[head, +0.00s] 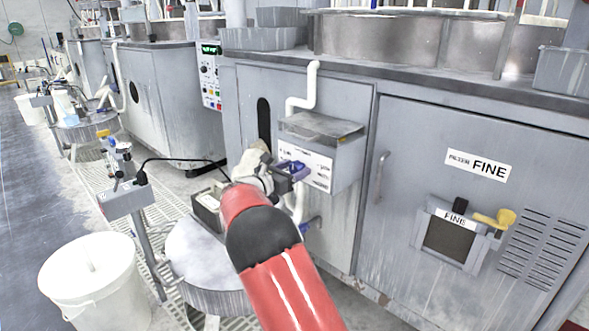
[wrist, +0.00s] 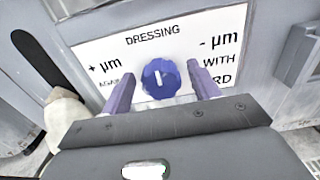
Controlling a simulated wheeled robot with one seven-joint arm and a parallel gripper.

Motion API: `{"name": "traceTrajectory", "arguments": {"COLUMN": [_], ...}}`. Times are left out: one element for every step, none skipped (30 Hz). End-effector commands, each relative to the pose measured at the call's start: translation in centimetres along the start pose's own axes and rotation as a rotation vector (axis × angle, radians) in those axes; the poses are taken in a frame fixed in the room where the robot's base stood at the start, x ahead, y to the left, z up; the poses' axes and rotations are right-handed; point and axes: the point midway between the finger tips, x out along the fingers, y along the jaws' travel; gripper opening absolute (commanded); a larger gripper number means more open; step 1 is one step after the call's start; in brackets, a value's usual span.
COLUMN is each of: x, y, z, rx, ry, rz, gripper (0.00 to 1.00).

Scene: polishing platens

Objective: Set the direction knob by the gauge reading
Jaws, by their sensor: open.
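The direction knob (wrist: 160,79) is blue with a white mark that points about straight up, on a white panel (wrist: 88,52) headed DRESSING. "+ µm" is printed left of it and "- µm" with WITH below at right; the lower lettering is partly hidden. My gripper (wrist: 161,74) is open, one purple finger on each side of the knob; I cannot tell whether they touch it. In the head view my gripper (head: 291,170) is at the front of the grey box (head: 342,160) and hides the knob. A small instrument on a stand (head: 122,152) may be the gauge; no reading is legible.
A cabinet door marked FINE (head: 478,166) with a yellow-handled window is at right. A round table (head: 205,255) and a white bucket (head: 95,285) stand at lower left. A black cable (head: 185,160) runs from the stand towards my gripper. A white pipe (head: 311,85) rises above the box.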

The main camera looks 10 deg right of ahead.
Motion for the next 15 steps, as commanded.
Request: {"name": "traceTrajectory", "arguments": {"x": [0.36,0.49,0.6,0.64,0.66,0.66,0.66,0.65,0.64,0.64,0.64,0.63,0.63,0.63,0.63], "y": [-0.03,-0.03,-0.02,-0.02,-0.01,-0.01,-0.01,-0.01,-0.01,-0.01,-0.01,-0.01,-0.01,-0.02,-0.02], "z": [0.01,0.02,0.03,0.02,0.02,0.01,0.01,0.01,0.0,0.0,0.0,0.0,0.0,-0.01,-0.01], "rx": [0.0,0.001,0.001,0.001,0.001,0.001,0.001,0.001,0.001,0.001,0.001,0.001,0.001,0.001,0.001], "ry": [0.0,0.0,0.0,0.0,0.0,0.0,0.0,0.0,0.0,0.001,0.001,0.001,0.001,0.001,0.001], "rz": [-0.001,-0.001,-0.001,0.0,0.0,0.0,0.0,0.0,0.0,0.0,0.0,0.0,0.0,0.0,0.0], "gripper": [0.61,0.61,0.61,0.61,0.61,0.61,0.61,0.61,0.61,0.61,0.58,0.53,0.49,0.45,0.4]}}
